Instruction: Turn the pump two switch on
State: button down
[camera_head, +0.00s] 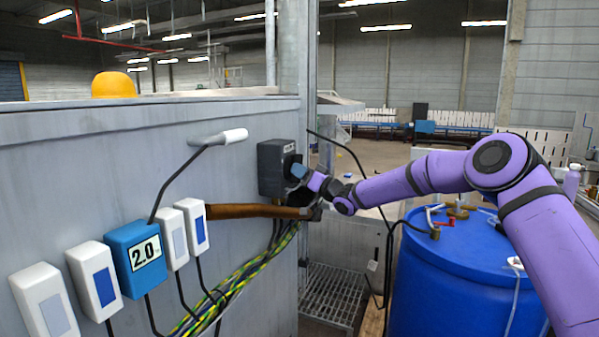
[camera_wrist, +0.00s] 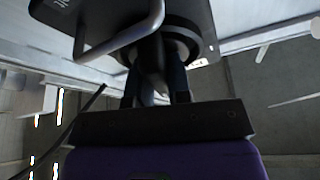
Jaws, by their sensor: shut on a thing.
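A dark grey switch box (camera_head: 272,168) is mounted near the right end of the grey metal panel in the head view. It carries a small pale label too small to read. In the wrist view the dark box (camera_wrist: 75,12) fills the top, with a bent grey bar and a round black collar (camera_wrist: 190,42) in front. My gripper (camera_head: 299,172) is at the front face of the box, at the end of the purple arm. In the wrist view my gripper (camera_wrist: 154,84) is shut on the switch's knob (camera_wrist: 150,68) below the collar. The knob is mostly hidden, so its setting cannot be told.
A blue box marked 2.0 (camera_head: 135,259) and several white switch boxes (camera_head: 93,279) line the panel's lower left. A pale-ended lever (camera_head: 232,136) sticks out above a brown pipe (camera_head: 240,211). Cables hang below my gripper. A blue drum (camera_head: 455,280) stands under my arm.

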jog(key=shift+w+f+n+g+y, duration=0.1)
jog(key=shift+n+g+y, duration=0.25)
jog(key=shift+n+g, duration=0.7)
jog(key=shift+n+g+y, duration=0.35)
jog(key=shift+n, duration=1.3)
jog(key=c, duration=1.1)
grip_release()
jog(key=shift+o, duration=0.2)
jog(key=shift+d, duration=0.15)
jog(key=v, duration=1)
jog(key=shift+d+f, duration=0.2)
jog(key=shift+d, duration=0.05)
jog(key=shift+r, duration=0.1)
